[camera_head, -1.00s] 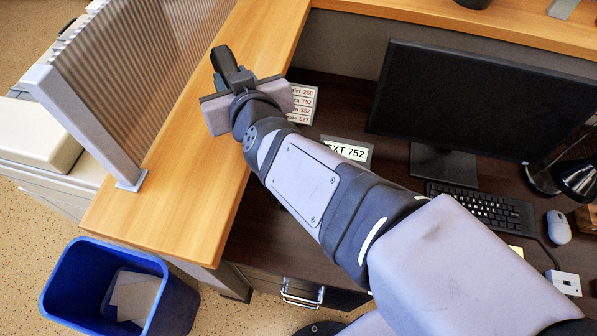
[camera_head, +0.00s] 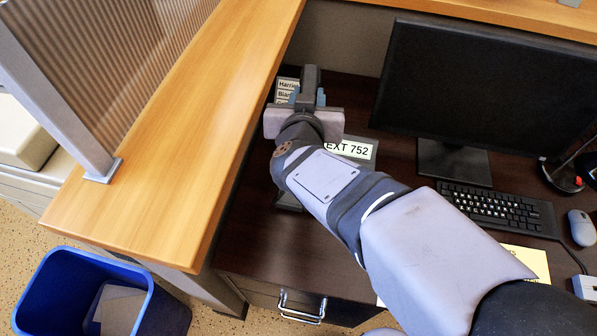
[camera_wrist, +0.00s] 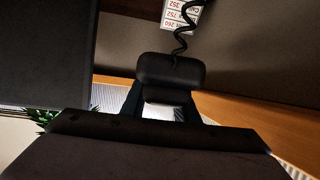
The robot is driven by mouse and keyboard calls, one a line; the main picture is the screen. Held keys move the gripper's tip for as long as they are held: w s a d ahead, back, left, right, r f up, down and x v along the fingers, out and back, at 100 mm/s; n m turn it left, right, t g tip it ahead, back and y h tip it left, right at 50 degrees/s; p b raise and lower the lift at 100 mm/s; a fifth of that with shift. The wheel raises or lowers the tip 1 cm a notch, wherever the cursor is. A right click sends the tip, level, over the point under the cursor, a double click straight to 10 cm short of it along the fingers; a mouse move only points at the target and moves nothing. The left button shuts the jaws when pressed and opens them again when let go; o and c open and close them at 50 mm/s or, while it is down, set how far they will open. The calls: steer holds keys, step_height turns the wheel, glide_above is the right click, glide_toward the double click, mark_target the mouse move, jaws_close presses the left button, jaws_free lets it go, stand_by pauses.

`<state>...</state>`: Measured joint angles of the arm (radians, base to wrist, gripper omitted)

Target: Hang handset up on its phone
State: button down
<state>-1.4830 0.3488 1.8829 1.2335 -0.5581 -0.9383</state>
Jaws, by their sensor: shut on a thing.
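The dark handset (camera_head: 310,77) is held in my gripper (camera_head: 308,97), above the back left of the desk, near the corner with the wooden ledge. In the wrist view the black handset (camera_wrist: 170,70) sits between the two fingers (camera_wrist: 160,108), and a coiled cord (camera_wrist: 183,30) runs from its end. A grey-edged plate marked EXT 752 (camera_head: 352,150) lies beside my arm on the desk. My arm covers the area next to it. The phone's cradle is hidden, and I cannot tell how much of the phone shows.
A list card (camera_head: 286,88) is behind my gripper. A monitor (camera_head: 470,90) and keyboard (camera_head: 497,210) stand to the right, with a mouse (camera_head: 582,228). The wooden ledge (camera_head: 170,160) borders the desk on the left. A blue bin (camera_head: 60,290) is on the floor.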

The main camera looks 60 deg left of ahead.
steer(key=shift+m+t+h, duration=0.6)
steer(key=shift+m, duration=0.1)
steer(key=shift+s+a+f+b, duration=0.15)
steer(key=shift+s+f+b, duration=0.25)
steer(key=shift+f, duration=3.4)
steer(key=shift+s+a+f+b, duration=0.2)
steer(key=shift+f+b, duration=0.45)
steer(key=shift+f, duration=3.15)
steer(key=shift+s+a+f+b, duration=0.2)
steer(key=shift+f+b, duration=0.3)
steer(key=shift+f, duration=3.3)
steer(key=shift+f, duration=0.2)
steer(key=c, duration=1.4)
jaws_free()
steer(key=shift+d, duration=0.1)
steer(key=shift+s+r, duration=0.1)
steer(key=shift+r, duration=0.1)
steer(key=v, duration=1.2)
